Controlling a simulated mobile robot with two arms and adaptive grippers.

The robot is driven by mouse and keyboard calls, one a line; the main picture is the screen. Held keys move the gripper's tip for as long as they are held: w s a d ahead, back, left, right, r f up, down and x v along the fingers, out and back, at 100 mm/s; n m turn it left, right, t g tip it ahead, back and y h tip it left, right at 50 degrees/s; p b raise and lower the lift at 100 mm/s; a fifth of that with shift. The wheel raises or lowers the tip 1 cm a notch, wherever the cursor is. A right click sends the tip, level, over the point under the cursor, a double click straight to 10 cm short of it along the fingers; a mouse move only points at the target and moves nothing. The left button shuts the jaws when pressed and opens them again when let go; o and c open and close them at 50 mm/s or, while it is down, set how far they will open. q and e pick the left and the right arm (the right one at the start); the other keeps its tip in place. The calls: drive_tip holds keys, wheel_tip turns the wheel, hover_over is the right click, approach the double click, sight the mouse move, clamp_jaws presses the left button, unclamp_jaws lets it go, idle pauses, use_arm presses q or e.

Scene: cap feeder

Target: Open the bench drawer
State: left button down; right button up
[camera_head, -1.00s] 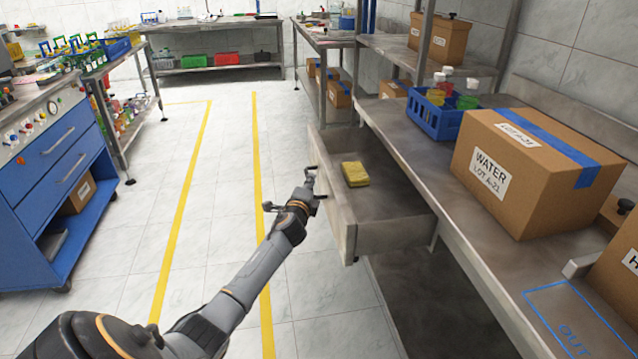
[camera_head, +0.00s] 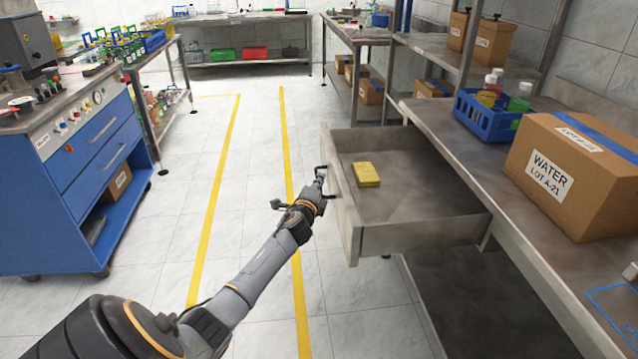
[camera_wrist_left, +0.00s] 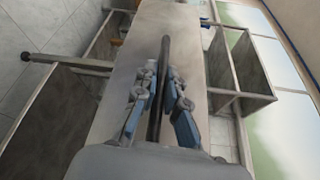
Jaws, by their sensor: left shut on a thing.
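The bench drawer (camera_head: 424,236) is pulled well out from under the steel bench on the right in the head view. A yellow sponge-like block (camera_head: 366,174) lies inside it. My left gripper (camera_head: 321,178) is at the drawer's front panel, shut on the dark drawer handle. In the left wrist view the handle (camera_wrist_left: 165,60) runs between the two fingers of my left gripper (camera_wrist_left: 163,88), in front of the grey drawer front. My right gripper is not in view.
The bench (camera_head: 462,125) carries a cardboard WATER box (camera_head: 590,190) and a blue crate (camera_head: 482,116) with bottles. A blue cabinet (camera_head: 100,150) stands at the left. The floor between, with yellow lines, is clear.

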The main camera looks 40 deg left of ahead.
use_arm(q)
drive_tip(key=shift+f, duration=0.1)
drive_tip(key=c, duration=1.4)
unclamp_jaws()
drive_tip(key=v, duration=1.2)
